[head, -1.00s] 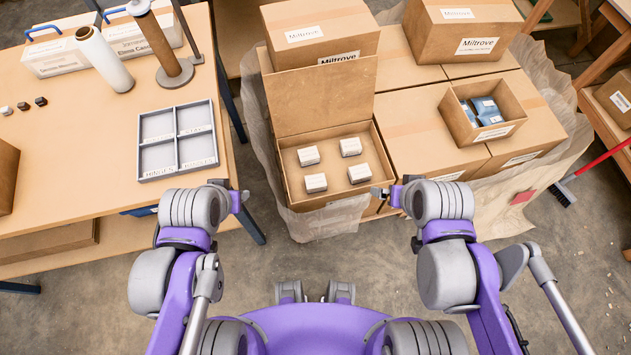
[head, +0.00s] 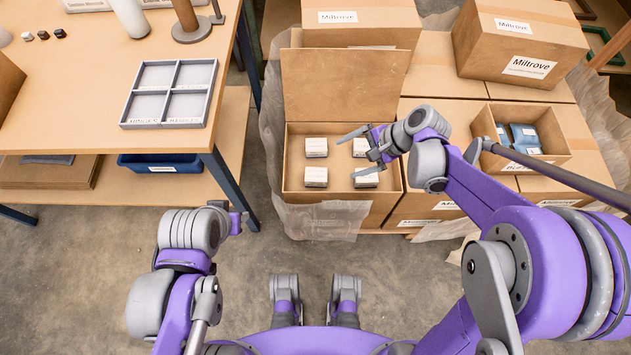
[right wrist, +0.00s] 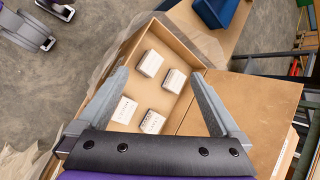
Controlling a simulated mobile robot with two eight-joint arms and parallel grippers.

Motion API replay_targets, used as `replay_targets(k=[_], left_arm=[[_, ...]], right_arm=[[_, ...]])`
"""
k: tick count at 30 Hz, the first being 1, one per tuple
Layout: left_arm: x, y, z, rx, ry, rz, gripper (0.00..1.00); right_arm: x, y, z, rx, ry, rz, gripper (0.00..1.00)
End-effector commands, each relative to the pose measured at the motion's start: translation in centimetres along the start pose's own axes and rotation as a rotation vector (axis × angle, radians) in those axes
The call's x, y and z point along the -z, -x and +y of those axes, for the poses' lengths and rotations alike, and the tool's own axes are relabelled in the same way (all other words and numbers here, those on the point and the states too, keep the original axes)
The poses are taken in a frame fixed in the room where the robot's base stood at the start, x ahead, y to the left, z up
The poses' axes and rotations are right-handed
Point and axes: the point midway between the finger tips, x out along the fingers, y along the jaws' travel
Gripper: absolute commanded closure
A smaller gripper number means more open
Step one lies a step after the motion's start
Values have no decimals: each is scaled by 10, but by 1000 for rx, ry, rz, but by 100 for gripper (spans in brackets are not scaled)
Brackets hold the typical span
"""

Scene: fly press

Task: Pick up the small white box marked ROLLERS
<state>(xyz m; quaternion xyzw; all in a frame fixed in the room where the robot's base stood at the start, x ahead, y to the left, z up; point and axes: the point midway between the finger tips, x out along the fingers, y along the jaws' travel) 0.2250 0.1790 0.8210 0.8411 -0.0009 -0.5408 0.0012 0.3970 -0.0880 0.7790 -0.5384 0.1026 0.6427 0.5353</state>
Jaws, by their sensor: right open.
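Several small white boxes stand apart in an open cardboard carton: back left (head: 316,147), front left (head: 315,177), back right (head: 360,147) and front right (head: 366,179). Their markings are too small to read, so I cannot tell which says ROLLERS. My right gripper (head: 346,158) is open and empty above the carton's right half, its fingers pointing left and partly covering the right-hand boxes. In the right wrist view, the boxes (right wrist: 150,63) lie below and between the spread fingers (right wrist: 158,74). My left gripper (head: 238,221) is folded near my body, its jaws unclear.
The carton (head: 292,190) has its lid flap (head: 340,85) raised at the back. A smaller open box with blue packets (head: 522,134) stands to its right. A grey four-compartment tray (head: 124,122) lies on the left table (head: 80,105). A blue bin (head: 160,163) sits below.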

Motion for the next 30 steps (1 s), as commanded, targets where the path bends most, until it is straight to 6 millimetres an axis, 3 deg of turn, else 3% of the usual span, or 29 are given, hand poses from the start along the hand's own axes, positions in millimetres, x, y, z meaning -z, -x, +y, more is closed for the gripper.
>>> replay_targets(k=[1,3,12,15,20,30], left_arm=[[-7,-14,0,0,0,-5,59],[-13,-26,0,0,0,-9,59],[-33,-73,0,0,0,-27,59],[-36,-83,0,0,0,-30,59],[-39,-89,0,0,0,-33,59],[-40,-93,0,0,0,-34,59]], right_arm=[[18,-26,0,15,-73,-50,0],[33,-53,-1,34,-176,-123,0],[96,-160,16,67,-550,-434,0],[108,-181,25,64,-622,-506,0],[115,-196,32,59,-676,-564,0],[94,-232,23,57,-680,-571,0]])
